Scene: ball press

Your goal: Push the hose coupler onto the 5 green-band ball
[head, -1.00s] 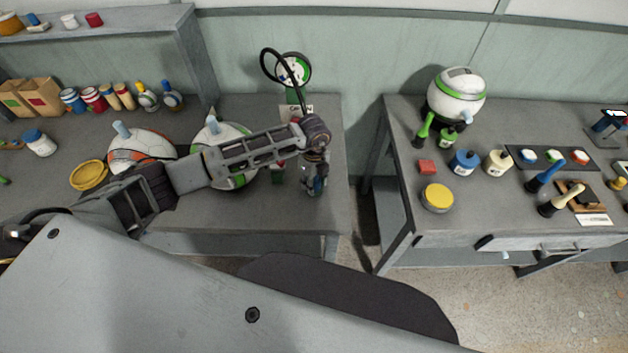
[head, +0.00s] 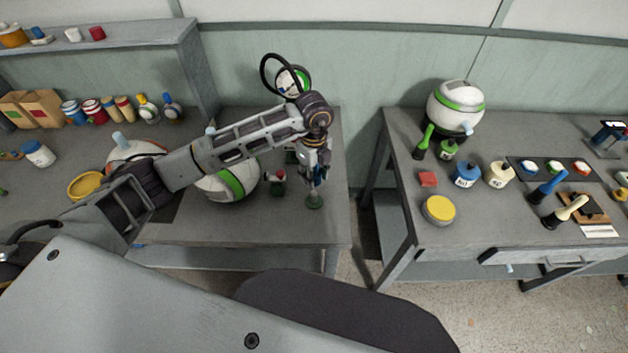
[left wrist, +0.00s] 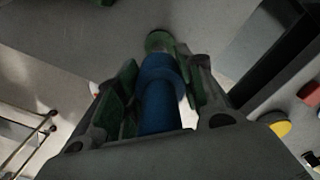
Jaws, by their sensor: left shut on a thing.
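A white ball with a green band (head: 236,182) sits on the left table, partly hidden behind my left arm. Another white ball with a green band (head: 455,105) stands on the right table. I cannot read a number on either. My left gripper (head: 316,177) points down at the right end of the left table, shut on a blue cylindrical thing, seemingly the hose coupler (left wrist: 160,95). A green disc (head: 314,201) shows just below it; I cannot tell whether they touch. A black hose (head: 268,72) loops behind my arm by a round gauge (head: 292,80). My right gripper is not in view.
An orange-marked ball (head: 130,147) and a yellow ring (head: 86,185) lie further left. A small green item with a red top (head: 278,182) stands beside the gripper. A gap separates the tables. The right table (head: 400,225) holds bottles, pumps and a yellow-topped tin (head: 438,209).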

